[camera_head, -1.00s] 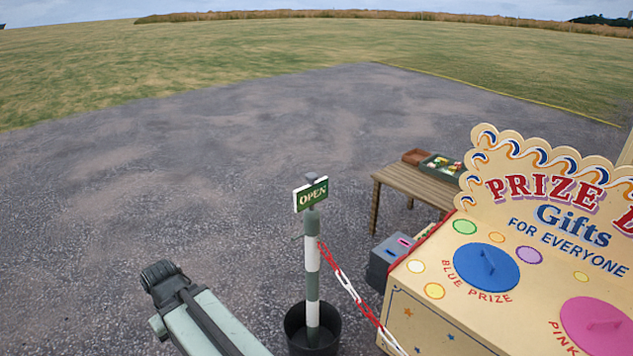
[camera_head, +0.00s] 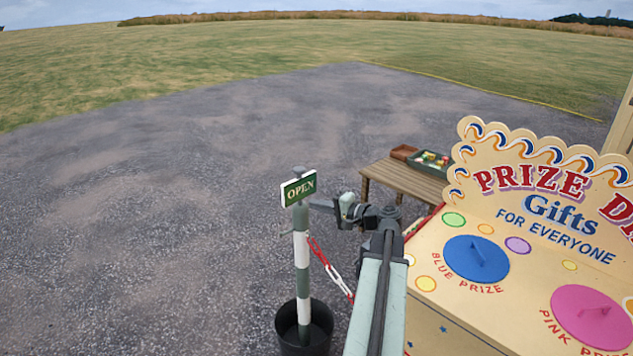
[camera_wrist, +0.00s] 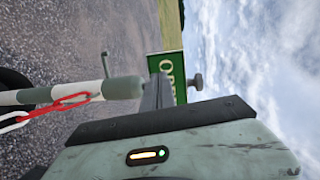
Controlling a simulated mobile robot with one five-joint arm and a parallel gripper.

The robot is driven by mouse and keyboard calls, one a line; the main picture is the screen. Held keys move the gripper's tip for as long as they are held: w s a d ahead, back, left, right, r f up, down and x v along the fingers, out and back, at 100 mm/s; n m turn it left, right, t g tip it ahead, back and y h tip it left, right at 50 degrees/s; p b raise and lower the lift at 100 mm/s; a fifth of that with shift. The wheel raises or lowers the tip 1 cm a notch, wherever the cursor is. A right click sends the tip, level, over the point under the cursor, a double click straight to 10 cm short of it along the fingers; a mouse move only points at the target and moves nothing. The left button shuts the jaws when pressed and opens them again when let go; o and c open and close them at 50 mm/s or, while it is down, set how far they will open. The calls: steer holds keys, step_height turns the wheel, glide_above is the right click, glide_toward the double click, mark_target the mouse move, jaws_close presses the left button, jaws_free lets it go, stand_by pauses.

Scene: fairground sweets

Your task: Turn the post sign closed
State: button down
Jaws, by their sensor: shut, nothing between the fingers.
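The post sign (camera_head: 298,188) is a small green board with a white edge, on top of a green-and-white banded post (camera_head: 302,255). Its face reads OPEN towards the head camera. My gripper (camera_head: 318,204) is shut and empty, its tips at the right side of the sign, near its lower edge. In the wrist view the shut fingers (camera_wrist: 158,92) overlap part of the sign (camera_wrist: 168,66), which appears turned sideways with its lettering partly hidden. I cannot tell whether the fingertips touch the board.
A red-and-white chain (camera_head: 328,265) hangs from the post to the right. The post stands in a black bucket (camera_head: 290,325). The prize stall (camera_head: 440,305) is close on the right, with a wooden table (camera_head: 395,180) behind. Open ground lies left.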

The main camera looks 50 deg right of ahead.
mark_target(310, 174)
steer(key=s+d+r+m+t+h, duration=0.2)
steer(key=s+d+r+m+h, duration=0.15)
steer(key=s+d, duration=0.4)
steer(key=shift+n+y, duration=0.25)
steer(key=shift+n, duration=0.2)
steer(key=w, duration=0.9)
steer(key=w+d, duration=0.1)
steer(key=w, duration=0.4)
steer(key=shift+w, duration=0.3)
steer(key=shift+w+a, duration=0.1)
steer(key=shift+w, duration=0.15)
steer(key=shift+w, duration=0.1)
